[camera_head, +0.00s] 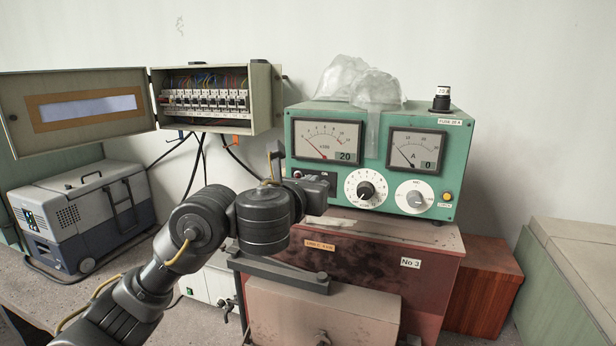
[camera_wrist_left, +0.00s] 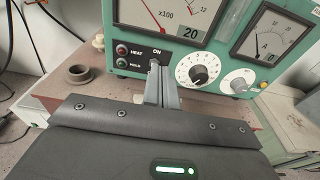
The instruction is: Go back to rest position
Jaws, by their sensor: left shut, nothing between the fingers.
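My left arm reaches in from the lower left in the head view, and my left gripper (camera_head: 318,184) is at the lower left of the green meter unit (camera_head: 376,125). In the left wrist view the fingers of the gripper (camera_wrist_left: 160,75) are together with nothing between them. Their tips are just in front of the green panel (camera_wrist_left: 205,62), at the ON label beside the HEAT and HOLD buttons (camera_wrist_left: 121,56). I cannot tell whether they touch it. My right gripper is not in view.
The meter unit stands on a dark red box (camera_head: 430,275). An open breaker box (camera_head: 215,98) hangs on the wall with loose cables. A grey-blue case (camera_head: 85,215) stands at the left. Crumpled clear plastic (camera_head: 365,85) lies on top of the unit. A wooden box (camera_head: 485,285) stands at the right.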

